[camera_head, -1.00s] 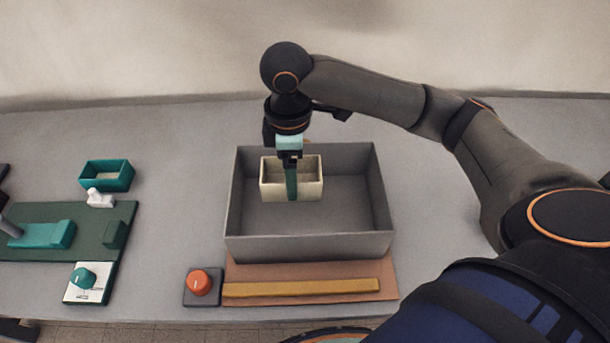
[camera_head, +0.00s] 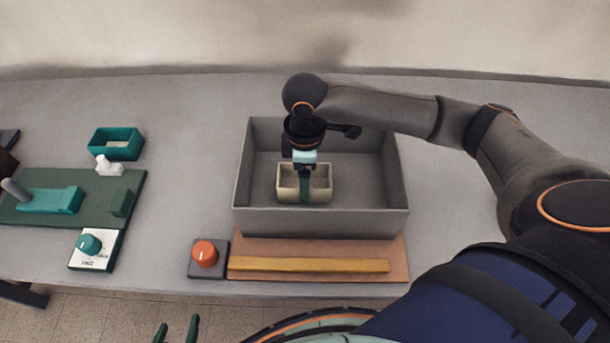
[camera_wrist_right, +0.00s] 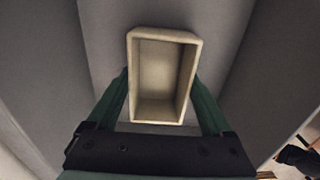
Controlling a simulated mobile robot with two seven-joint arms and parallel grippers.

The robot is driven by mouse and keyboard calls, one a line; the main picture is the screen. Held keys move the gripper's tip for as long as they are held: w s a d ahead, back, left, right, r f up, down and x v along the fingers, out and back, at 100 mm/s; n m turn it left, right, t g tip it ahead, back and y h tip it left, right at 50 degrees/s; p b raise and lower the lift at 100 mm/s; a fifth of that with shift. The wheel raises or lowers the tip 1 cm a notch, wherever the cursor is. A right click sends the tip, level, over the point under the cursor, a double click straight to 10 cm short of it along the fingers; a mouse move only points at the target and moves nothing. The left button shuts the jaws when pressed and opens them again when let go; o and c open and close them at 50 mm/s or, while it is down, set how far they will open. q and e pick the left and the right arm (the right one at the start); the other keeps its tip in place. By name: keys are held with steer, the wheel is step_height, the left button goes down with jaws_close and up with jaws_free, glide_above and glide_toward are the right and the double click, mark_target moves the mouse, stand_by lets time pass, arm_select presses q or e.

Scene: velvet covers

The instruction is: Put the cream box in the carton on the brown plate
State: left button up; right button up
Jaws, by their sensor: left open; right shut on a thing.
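The cream box (camera_head: 318,196) is a small open-topped box inside the grey carton (camera_head: 257,223). My right gripper (camera_head: 304,197) points down into the carton and is shut on the cream box. In the right wrist view its green fingers lie on either side of the cream box (camera_wrist_right: 160,75). I cannot tell whether the box touches the carton floor. The carton stands on the brown plate (camera_head: 398,258), whose front part shows. My left gripper (camera_head: 177,329) is open and empty at the bottom edge, only its green fingertips showing.
A yellow bar (camera_head: 310,265) lies along the plate's front. An orange knob (camera_head: 204,253) on a dark base sits left of it. At left are a green panel (camera_head: 95,211), a teal knob (camera_head: 88,245) and a teal open box (camera_head: 117,143). Bare table lies between panel and carton.

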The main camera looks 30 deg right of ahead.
arm_select(q)
steer(key=shift+r, duration=0.15)
arm_select(e)
steer(key=o, duration=1.2)
steer(key=shift+f, duration=0.1)
arm_select(q)
steer(key=shift+s, duration=0.1)
steer(key=shift+f, duration=0.2)
arm_select(e)
steer(key=shift+r, duration=0.35)
arm_select(q)
steer(key=shift+s+a+r+p, duration=0.25)
steer(key=shift+a+p, duration=0.15)
steer(key=shift+p, duration=0.2)
steer(key=shift+s+a+r+p, duration=0.25)
steer(key=shift+a+p, duration=0.15)
steer(key=shift+p, duration=0.2)
arm_select(e)
step_height(320, 180, up, 12)
steer(key=shift+f, duration=0.2)
arm_select(q)
steer(key=shift+d+r, duration=0.1)
steer(key=shift+d, duration=0.05)
